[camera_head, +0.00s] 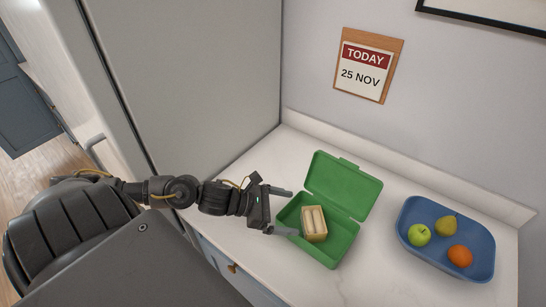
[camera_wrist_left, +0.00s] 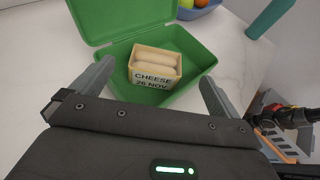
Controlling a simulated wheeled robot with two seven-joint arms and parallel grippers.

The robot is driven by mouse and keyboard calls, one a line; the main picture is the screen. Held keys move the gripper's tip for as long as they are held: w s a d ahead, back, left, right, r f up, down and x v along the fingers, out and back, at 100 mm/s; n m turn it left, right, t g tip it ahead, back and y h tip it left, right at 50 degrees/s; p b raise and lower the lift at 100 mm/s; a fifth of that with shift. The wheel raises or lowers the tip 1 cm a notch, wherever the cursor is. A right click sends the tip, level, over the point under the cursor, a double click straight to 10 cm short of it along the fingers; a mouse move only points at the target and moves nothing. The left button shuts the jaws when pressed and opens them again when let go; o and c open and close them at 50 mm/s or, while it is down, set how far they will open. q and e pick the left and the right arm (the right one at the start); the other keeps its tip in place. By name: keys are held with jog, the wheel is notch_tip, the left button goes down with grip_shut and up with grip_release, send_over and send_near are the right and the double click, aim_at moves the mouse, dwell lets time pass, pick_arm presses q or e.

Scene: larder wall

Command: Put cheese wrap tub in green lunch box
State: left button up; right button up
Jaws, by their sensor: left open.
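The cheese wrap tub (camera_head: 314,224) is a small tan box with pale rolls in it. It sits inside the green lunch box (camera_head: 343,249), whose lid stands open at the back. In the left wrist view the tub (camera_wrist_left: 155,68) shows a label reading CHEESE 26 NOV, and the lunch box (camera_wrist_left: 196,76) surrounds it. My left gripper (camera_head: 289,212) is open at the left side of the lunch box. In the left wrist view its fingers (camera_wrist_left: 153,85) are spread to either side of the tub, apart from it.
A blue tray (camera_head: 416,252) with a green apple (camera_head: 419,234), a pear (camera_head: 446,225) and an orange (camera_head: 460,255) stands to the right on the white counter (camera_head: 375,275). A calendar reading 25 NOV (camera_head: 367,66) hangs on the wall. A tall grey cabinet (camera_head: 195,80) stands at left.

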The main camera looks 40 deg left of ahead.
pick_arm(q)
jog(key=shift+p+v, duration=0.45)
jog(key=shift+v, duration=1.6)
jog(key=shift+w+r, duration=0.15)
jog(key=shift+r, duration=0.05)
